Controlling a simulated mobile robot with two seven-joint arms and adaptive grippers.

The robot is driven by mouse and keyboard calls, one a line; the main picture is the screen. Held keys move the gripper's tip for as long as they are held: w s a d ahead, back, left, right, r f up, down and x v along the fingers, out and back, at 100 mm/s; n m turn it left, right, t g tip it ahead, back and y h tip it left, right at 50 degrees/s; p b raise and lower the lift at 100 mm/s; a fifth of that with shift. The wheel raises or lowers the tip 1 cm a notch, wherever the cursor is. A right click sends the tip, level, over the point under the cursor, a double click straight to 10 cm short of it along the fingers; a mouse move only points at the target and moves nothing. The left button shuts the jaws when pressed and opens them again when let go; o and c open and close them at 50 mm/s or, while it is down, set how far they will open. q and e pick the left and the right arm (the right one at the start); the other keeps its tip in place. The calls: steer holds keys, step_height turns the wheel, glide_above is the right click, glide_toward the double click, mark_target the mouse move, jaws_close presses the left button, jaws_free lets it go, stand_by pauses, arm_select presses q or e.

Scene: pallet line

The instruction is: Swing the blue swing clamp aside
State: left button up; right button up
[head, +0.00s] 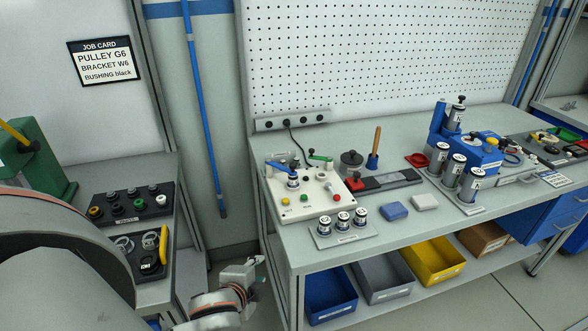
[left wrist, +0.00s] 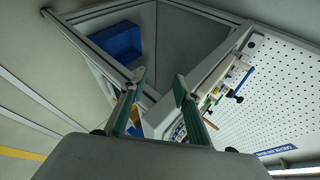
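The blue swing clamp (head: 277,166) is on the white fixture plate (head: 318,192) at the left end of the workbench. Its blue arm reaches over a small silver cylinder (head: 293,181) on the plate; whether it touches it is too small to tell. My left gripper (head: 257,264) is low in front of the bench's left end, apart from the clamp. In the left wrist view its two green-edged fingers (left wrist: 161,82) are spread with nothing between them. The fixture (left wrist: 228,82) shows there beyond the right finger. My right gripper is not in view.
A green-handled lever (head: 320,158) stands on the plate behind the cylinder. A rack of labelled cylinders (head: 341,235) sits at the bench's front edge. The bench frame and a blue bin (head: 330,292) are near my left gripper. A pegboard (head: 380,50) closes off the back.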

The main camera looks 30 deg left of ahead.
arm_select(q)
steer(key=w+a+r+m+t, duration=0.45)
steer(key=w+r+m, duration=0.25)
steer(key=w+m, duration=0.35)
steer(key=m+t+h, duration=0.2)
steer(key=m+t, duration=0.1)
steer(key=m, duration=0.8)
glide_toward(291, 166)
steer(key=shift+w+f, duration=0.5)
steer(key=shift+f, duration=0.15)
steer(key=shift+w+a+r+m+t, duration=0.1)
steer(key=shift+w+r+m+t, duration=0.3)
steer(key=shift+m, duration=0.45)
steer(key=shift+w+a+p, duration=0.15)
steer(key=shift+w+p, duration=0.05)
steer(key=shift+w, duration=1.7)
steer(key=shift+w+a+p, duration=0.1)
steer(key=shift+w+p, duration=0.1)
steer(key=shift+w, duration=1.7)
jaws_close()
